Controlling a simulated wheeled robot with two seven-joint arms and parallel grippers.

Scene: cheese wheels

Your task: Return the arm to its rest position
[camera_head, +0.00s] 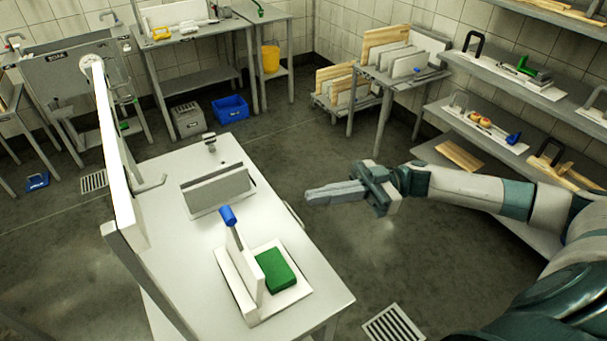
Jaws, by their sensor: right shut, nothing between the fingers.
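My right arm comes in from the right edge. My right gripper (336,193) is shut and empty, its fingers together and pointing left. It hangs in the open just off the right edge of the white table (180,267). It touches nothing that I can see. My left gripper is not in view.
On the table stand a grey upright holder (217,191) and a white stand with a blue-topped handle (228,216) and a green block (275,270). Shelves (480,130) with boards and tools line the right wall.

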